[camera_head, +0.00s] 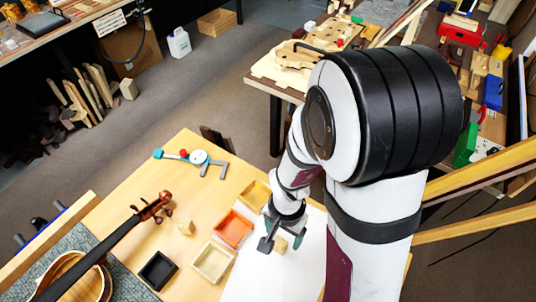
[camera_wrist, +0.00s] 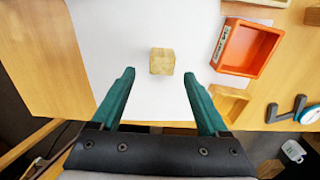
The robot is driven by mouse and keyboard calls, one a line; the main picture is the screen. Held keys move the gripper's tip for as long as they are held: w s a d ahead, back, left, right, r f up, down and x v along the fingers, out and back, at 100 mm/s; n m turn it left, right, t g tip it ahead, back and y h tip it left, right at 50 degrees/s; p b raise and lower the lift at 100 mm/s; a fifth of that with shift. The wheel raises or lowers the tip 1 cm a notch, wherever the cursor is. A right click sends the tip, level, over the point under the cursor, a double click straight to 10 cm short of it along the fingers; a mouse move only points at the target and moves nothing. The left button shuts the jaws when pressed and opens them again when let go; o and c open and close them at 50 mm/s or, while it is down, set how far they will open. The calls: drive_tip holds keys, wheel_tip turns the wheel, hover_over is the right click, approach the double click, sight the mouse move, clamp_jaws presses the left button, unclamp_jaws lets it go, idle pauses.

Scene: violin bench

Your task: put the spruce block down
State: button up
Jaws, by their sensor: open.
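A pale wooden block, which looks like the spruce block (camera_wrist: 161,61), shows in the wrist view over the white sheet (camera_wrist: 100,30), just past and between my fingertips. It looks to be resting on the sheet, though contact underneath is hidden. In the head view the block (camera_head: 280,245) is by my gripper (camera_head: 281,238), at the sheet's left part. My gripper (camera_wrist: 159,76) is open, with a gap between each green finger and the block.
Left of the sheet are an orange tray (camera_head: 233,215), a pale wooden tray (camera_head: 195,257), a yellowish tray (camera_head: 252,183) and a black tray (camera_head: 145,282). A violin (camera_head: 112,242) is further left. The sheet around the block is clear.

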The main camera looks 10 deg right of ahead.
sight(281, 241)
drive_tip(key=f, duration=0.4)
drive_tip(key=shift+s+a, duration=0.1)
drive_tip(key=shift+a, duration=0.1)
clamp_jaws()
